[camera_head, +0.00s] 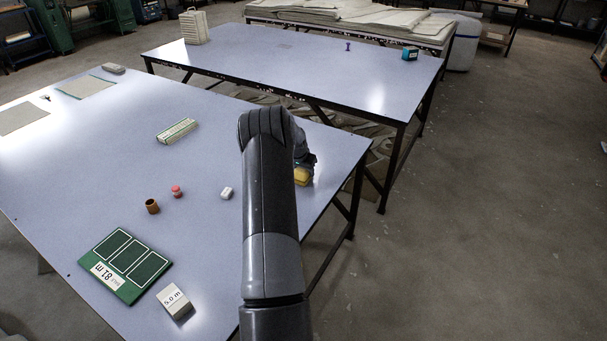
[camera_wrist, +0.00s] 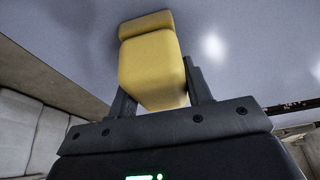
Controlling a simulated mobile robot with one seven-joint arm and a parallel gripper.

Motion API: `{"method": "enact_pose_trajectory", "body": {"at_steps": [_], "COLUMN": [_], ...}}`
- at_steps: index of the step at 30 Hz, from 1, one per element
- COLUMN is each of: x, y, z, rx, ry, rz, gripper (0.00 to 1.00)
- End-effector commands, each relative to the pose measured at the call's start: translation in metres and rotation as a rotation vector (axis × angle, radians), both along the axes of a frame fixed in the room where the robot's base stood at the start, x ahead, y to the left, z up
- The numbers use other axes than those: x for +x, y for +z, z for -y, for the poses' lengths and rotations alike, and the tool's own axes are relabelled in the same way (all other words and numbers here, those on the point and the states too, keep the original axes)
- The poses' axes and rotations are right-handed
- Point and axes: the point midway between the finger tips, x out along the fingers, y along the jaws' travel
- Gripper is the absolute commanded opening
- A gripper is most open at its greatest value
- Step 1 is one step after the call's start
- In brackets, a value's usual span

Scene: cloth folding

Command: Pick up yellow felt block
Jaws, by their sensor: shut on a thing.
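The yellow felt block (camera_wrist: 152,68) is between the two fingers of my gripper (camera_wrist: 158,85) in the wrist view, and the fingers are shut on it. In the head view the yellow block (camera_head: 302,177) shows only in part, beside my dark arm at the right edge of the near table. My gripper (camera_head: 303,166) is mostly hidden there behind my arm. I cannot tell whether the block touches the table.
The near table (camera_head: 90,180) holds a green board (camera_head: 125,264), a white labelled block (camera_head: 174,301), a brown cup (camera_head: 152,206), a red-topped item (camera_head: 176,191), a small white block (camera_head: 227,193) and a long pale block (camera_head: 177,131). A second table (camera_head: 290,65) stands behind.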

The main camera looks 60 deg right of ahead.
Motion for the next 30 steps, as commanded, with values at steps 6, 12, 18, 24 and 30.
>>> {"method": "enact_pose_trajectory", "body": {"at_steps": [6,12,18,24,30], "x": [0.000,0.000,0.000,0.001,-0.040], "y": [0.000,0.000,0.008,0.037,0.065], "z": [0.000,0.000,0.000,0.000,0.001], "rx": [0.000,0.000,-0.001,-0.003,-0.001], "ry": [0.000,0.000,0.000,0.000,-0.006], "rz": [0.000,0.000,0.001,0.002,0.002], "gripper": [0.23,0.23,0.23,0.23,0.23]}}
